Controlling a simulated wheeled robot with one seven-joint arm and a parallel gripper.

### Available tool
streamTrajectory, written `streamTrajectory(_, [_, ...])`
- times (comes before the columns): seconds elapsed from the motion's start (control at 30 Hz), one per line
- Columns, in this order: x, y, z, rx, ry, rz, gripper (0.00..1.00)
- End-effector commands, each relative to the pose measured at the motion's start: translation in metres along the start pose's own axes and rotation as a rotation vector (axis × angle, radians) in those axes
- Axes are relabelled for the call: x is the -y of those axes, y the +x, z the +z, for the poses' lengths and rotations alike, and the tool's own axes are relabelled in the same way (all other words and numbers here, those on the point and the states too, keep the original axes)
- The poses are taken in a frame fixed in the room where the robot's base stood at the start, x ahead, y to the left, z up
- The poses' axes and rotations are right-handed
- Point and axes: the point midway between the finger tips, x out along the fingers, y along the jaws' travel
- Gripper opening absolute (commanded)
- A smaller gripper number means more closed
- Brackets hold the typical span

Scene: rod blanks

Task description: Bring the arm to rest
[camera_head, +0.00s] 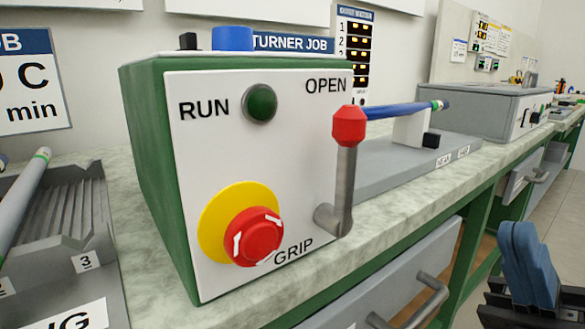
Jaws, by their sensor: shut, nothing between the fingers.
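My gripper (528,262) is at the lower right of the head view, with its blue fingers pointing up and closed together. Nothing shows between them. It is in front of the bench edge, clear of the bench and the machine. The rest of my arm is out of the picture.
A green machine (150,170) with a white front panel stands on the marble-like bench (255,300). Its red-knobbed lever (349,127) points up by OPEN. A blue rod (405,109) extends right from behind the knob, by a white support. A slotted rack (75,215) is at left; drawer handles jut below.

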Motion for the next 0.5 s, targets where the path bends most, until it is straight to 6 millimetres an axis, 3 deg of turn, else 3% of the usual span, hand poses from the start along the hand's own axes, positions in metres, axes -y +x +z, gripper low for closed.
streamTrajectory(0.5, [-0.010,-0.113,-0.077,0.754,0.541,-0.085,0.00])
